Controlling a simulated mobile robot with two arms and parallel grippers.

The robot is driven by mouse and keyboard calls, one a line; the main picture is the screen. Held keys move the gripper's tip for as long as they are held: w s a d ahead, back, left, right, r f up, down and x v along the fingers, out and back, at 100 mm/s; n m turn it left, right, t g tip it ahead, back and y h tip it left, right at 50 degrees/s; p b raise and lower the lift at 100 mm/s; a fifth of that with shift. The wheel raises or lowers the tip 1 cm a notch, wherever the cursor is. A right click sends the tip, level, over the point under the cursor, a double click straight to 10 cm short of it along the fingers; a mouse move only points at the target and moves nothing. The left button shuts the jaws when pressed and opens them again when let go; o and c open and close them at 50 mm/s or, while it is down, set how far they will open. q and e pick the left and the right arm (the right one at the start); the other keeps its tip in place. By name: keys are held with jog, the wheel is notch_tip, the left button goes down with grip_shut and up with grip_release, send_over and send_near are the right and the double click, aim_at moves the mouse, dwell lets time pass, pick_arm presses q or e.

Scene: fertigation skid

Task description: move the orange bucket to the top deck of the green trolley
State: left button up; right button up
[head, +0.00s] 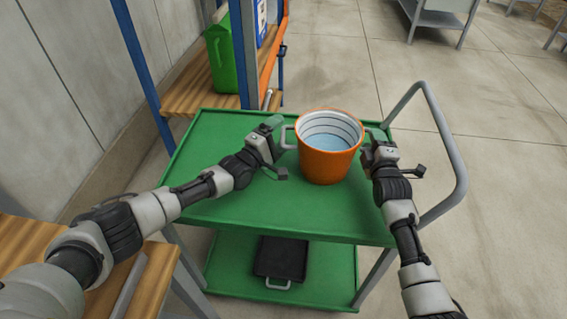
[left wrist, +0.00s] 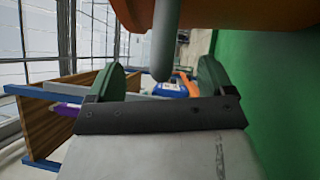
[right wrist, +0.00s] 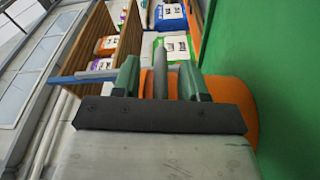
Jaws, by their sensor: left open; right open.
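The orange bucket (head: 325,165) stands upright on the top deck (head: 225,190) of the green trolley. It is white inside with dark rings and holds something pale blue. A grey handle sticks out on each side. My left gripper (head: 277,132) is open at the left handle; in the left wrist view the grey handle (left wrist: 167,40) shows between and just beyond the open fingers (left wrist: 162,82). My right gripper (head: 371,144) is open at the right handle; in the right wrist view that handle (right wrist: 160,78) lies between the fingers (right wrist: 158,80). The bucket's side (right wrist: 232,100) also shows there.
A black tray (head: 281,258) lies on the trolley's lower deck. The grey push handle (head: 455,150) rises at the trolley's right. A rack with a green jug (head: 220,58) stands behind left. A wooden surface (head: 30,245) is at front left. Open floor lies to the right.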

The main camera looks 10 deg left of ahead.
pick_arm(q)
jog(key=a, duration=0.6)
jog(key=shift+s, duration=0.1)
pick_arm(e)
jog(key=o, duration=0.8)
jog(key=s+d, duration=0.1)
jog(key=s, duration=0.6)
jog(key=shift+s, duration=0.2)
